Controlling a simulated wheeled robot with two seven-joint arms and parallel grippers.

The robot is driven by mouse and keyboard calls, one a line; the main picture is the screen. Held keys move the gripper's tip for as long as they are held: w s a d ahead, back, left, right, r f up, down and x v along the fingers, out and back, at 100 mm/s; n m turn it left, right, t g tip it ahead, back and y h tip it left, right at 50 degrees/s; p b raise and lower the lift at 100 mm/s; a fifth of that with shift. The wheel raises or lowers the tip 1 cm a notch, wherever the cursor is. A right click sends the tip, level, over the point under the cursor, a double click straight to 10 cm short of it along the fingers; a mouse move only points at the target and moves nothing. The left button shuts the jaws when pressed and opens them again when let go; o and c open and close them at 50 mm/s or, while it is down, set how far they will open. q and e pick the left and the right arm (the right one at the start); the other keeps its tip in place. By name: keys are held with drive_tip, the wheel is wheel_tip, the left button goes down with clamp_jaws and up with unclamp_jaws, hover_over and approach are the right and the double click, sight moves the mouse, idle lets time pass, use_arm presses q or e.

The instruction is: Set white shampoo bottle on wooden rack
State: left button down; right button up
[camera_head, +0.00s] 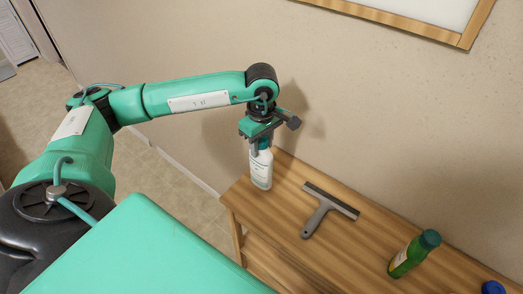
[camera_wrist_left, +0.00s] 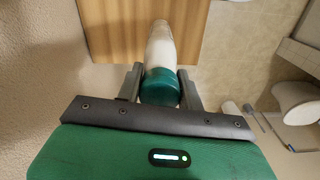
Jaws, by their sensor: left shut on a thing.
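The white shampoo bottle (camera_head: 261,169) has a green cap and is upright at the left end of the wooden rack (camera_head: 345,240). My left gripper (camera_head: 257,146) is above it, shut on its cap. In the left wrist view, the two fingers of the gripper (camera_wrist_left: 160,88) sit on either side of the green cap, with the white bottle (camera_wrist_left: 160,45) beyond over the wooden top (camera_wrist_left: 120,30). I cannot tell whether the bottle's base touches the rack. My right gripper is not in view.
A grey squeegee (camera_head: 322,209) lies on the rack right of the bottle. A green bottle (camera_head: 408,258) stands farther right, with a blue cap (camera_head: 493,287) at the picture's edge. The wall rises behind the rack. Bare wood shows between these objects.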

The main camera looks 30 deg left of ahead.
sight(261, 155)
use_arm(q)
wheel_tip(261, 155, down, 4)
drive_tip(key=shift+s+r+p, duration=0.1)
drive_tip(key=shift+r+p, duration=0.15)
drive_tip(key=shift+p, duration=0.35)
drive_tip(key=shift+f, duration=0.3)
drive_tip(key=shift+f, duration=0.15)
drive_tip(key=c, duration=0.9)
unclamp_jaws()
